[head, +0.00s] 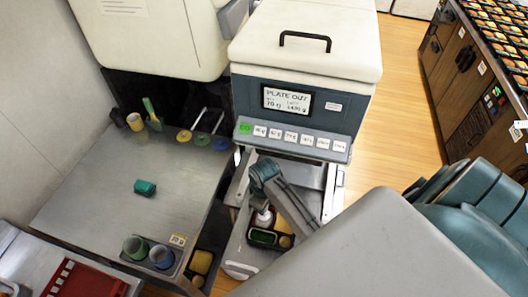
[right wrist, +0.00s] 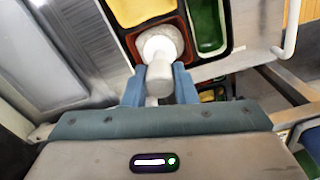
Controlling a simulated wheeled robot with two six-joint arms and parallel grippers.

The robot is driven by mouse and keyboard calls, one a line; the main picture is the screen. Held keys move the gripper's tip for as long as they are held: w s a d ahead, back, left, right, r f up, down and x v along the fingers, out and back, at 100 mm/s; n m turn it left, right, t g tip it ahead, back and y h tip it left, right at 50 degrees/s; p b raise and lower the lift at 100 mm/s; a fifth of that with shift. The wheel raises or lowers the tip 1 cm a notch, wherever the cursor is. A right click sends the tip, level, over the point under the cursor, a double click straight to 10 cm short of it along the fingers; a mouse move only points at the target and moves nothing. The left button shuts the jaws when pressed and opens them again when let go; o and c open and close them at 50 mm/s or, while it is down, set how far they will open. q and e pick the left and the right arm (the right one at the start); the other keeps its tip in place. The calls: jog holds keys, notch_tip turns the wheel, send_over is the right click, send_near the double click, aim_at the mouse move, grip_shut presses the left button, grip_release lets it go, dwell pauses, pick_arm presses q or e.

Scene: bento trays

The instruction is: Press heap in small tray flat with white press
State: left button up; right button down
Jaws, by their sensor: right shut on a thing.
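The white press (right wrist: 158,78) stands between the two blue fingers of my right gripper (right wrist: 158,90), which is shut on its handle. In the head view my right gripper (head: 265,206) reaches down to the machine's bay, and the press (head: 263,218) shows white below it. The press head is over a red-brown compartment of the small black tray (right wrist: 236,22). A pale grey, speckled round mass (right wrist: 168,33) shows around the press head; it looks like the heap, mostly covered. Whether the press touches it is unclear. My left gripper is not in view.
The tray's yellow (right wrist: 155,8) and green (right wrist: 207,25) compartments lie beside the press. A metal rail (right wrist: 288,40) is at the right. The machine (head: 295,100) stands behind the bay. A green block (head: 145,188) and cups (head: 161,256) stand on the left counter.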

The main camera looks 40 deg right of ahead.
jog(key=shift+r, duration=3.5)
